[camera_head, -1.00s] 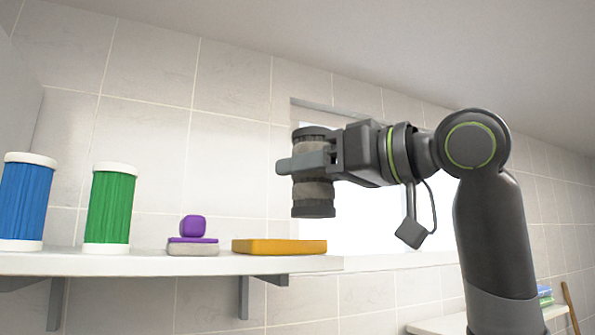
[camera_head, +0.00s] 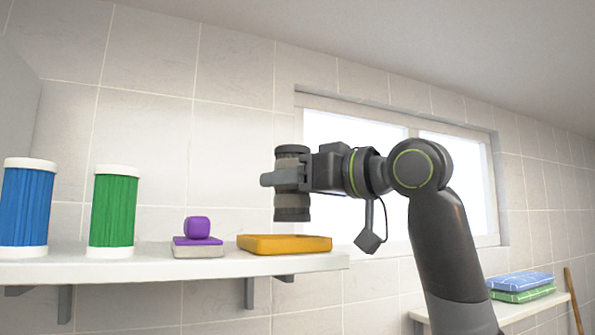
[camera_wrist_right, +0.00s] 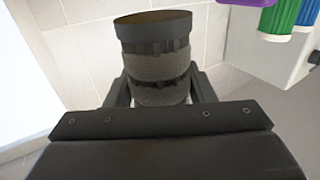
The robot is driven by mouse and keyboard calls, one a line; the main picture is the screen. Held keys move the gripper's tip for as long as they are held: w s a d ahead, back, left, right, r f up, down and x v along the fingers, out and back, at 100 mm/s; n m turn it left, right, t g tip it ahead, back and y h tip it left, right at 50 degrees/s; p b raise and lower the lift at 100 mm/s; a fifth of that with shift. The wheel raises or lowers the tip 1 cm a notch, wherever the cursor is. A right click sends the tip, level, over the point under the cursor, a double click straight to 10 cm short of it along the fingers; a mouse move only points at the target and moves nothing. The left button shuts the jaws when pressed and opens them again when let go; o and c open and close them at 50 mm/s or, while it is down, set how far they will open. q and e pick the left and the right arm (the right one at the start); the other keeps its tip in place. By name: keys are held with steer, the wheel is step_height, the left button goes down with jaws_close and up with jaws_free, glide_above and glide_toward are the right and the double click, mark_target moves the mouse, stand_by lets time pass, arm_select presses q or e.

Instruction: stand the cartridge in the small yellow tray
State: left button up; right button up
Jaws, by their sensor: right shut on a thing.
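The cartridge is a dark grey cylinder (camera_head: 292,207) with ribbed bands and a lighter middle. My right gripper (camera_head: 284,178) is shut on it and holds it upright. In the head view it hangs just above the small yellow tray (camera_head: 284,244), with a small gap between its lower end and the tray. The cartridge also shows in the right wrist view (camera_wrist_right: 154,55), between the fingers. The yellow tray is shallow and sits at the right end of the white shelf (camera_head: 130,267). My left gripper is not in view.
On the shelf, left of the tray, stand a purple block (camera_head: 197,228) on a purple and grey pad (camera_head: 198,247), a green cylinder (camera_head: 114,212) and a blue cylinder (camera_head: 25,209). Folded towels (camera_head: 520,286) lie on a lower shelf at the right. A window is behind my arm.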

steer(key=shift+w+a+f+b, duration=0.3)
steer(key=shift+w+f, duration=0.45)
steer(key=shift+f, duration=0.2)
steer(key=shift+w+a+f+b, duration=0.3)
steer(key=shift+w+f, duration=0.45)
steer(key=shift+f, duration=0.2)
steer(key=o, duration=1.1)
steer(key=shift+s+d, duration=0.2)
steer(key=shift+d, duration=0.05)
steer(key=b+v, duration=0.5)
steer(key=v, duration=1.2)
steer(key=shift+b, duration=0.4)
